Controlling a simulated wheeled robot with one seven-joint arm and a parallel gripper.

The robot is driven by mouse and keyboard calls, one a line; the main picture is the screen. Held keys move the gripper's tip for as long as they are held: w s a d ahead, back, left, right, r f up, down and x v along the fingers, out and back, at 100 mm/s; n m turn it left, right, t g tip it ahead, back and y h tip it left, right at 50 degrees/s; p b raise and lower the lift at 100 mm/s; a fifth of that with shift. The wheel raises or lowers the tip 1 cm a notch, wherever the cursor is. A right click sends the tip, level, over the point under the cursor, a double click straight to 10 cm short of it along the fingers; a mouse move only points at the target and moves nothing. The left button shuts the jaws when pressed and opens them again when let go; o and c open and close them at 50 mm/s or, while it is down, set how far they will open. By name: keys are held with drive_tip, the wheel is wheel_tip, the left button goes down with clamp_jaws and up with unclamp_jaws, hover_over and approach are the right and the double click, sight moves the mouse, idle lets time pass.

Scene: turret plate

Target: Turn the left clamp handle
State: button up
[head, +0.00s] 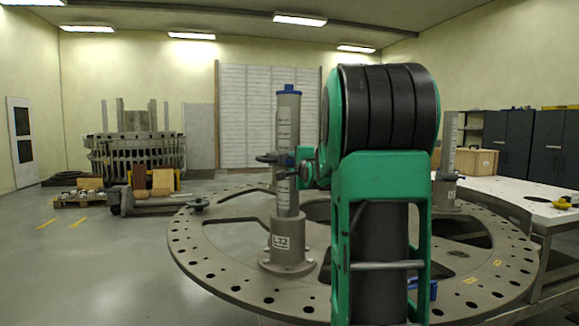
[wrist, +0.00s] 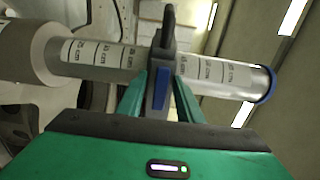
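The left post (head: 287,150) is a grey graduated column with a blue cap, standing upright on the round turret plate (head: 215,240). A dark clamp (head: 270,158) sits around it at mid-height. In the wrist view the post (wrist: 215,75) lies across the picture, and the clamp (wrist: 168,35) with its blue handle (wrist: 161,90) is in the middle. My gripper (wrist: 161,78) has its two green fingers on either side of the blue handle, with small gaps showing. In the head view my gripper (head: 302,165) is beside the post at clamp height, partly hidden by my arm.
A white table (head: 510,195) is at the right. A pallet jack (head: 150,200) and loaded pallets are at the left back. The floor at the left front is clear.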

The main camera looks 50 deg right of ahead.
clamp_jaws()
drive_tip(key=shift+n, duration=0.3)
drive_tip(key=n, duration=0.8)
drive_tip(key=shift+n+g, duration=0.3)
drive_tip(key=shift+g, duration=0.1)
drive_tip(key=n, duration=0.5)
drive_tip(key=shift+a+r+n+g+h, duration=0.15)
drive_tip(key=shift+n+g+h, duration=0.15)
drive_tip(key=shift+n, duration=1.1)
drive_tip(key=shift+w, duration=0.1)
